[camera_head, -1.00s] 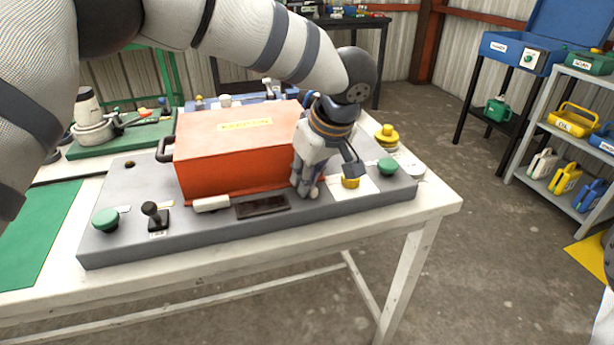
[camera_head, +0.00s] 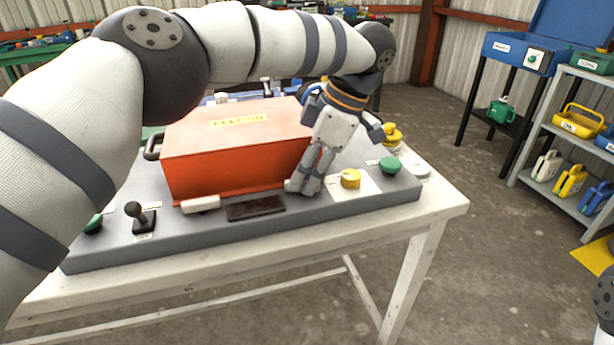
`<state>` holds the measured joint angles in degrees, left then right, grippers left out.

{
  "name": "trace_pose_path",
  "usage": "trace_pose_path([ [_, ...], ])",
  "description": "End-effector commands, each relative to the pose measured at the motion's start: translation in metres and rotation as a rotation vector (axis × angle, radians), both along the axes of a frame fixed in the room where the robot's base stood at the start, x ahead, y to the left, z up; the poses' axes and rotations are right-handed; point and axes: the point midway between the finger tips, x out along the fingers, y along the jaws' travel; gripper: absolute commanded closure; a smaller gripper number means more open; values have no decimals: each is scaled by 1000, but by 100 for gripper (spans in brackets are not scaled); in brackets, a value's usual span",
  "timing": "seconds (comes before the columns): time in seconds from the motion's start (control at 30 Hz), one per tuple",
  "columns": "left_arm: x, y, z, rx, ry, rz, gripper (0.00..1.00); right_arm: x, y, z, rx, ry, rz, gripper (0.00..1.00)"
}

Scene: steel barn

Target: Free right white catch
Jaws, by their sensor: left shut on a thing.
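An orange-red box (camera_head: 235,160) with a yellow label on its lid sits on a grey panel (camera_head: 330,215) on the white table. A left white catch (camera_head: 201,204) lies at the foot of its front face, beside a dark plate (camera_head: 256,208). My left gripper (camera_head: 303,187) reaches down at the box's front right corner. Its fingers are shut on the right white catch, which they hide almost wholly, so its position cannot be told. My right gripper is out of view.
A yellow knob (camera_head: 350,178) and a green button (camera_head: 390,166) stand close right of my left gripper. A black lever (camera_head: 140,217) stands at the panel's left. Shelves (camera_head: 545,130) stand at the far right.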

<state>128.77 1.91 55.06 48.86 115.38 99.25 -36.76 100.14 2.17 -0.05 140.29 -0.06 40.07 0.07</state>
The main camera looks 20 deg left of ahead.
Motion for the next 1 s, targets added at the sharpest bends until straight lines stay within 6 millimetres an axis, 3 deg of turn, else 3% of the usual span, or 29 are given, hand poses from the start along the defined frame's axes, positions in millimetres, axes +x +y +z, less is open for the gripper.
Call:
trace_pose_path([
  [0.43,1,1,-2,0,2,236,100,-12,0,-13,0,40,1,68],
  [1.0,1,1,0,2,2,280,100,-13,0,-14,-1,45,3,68],
])
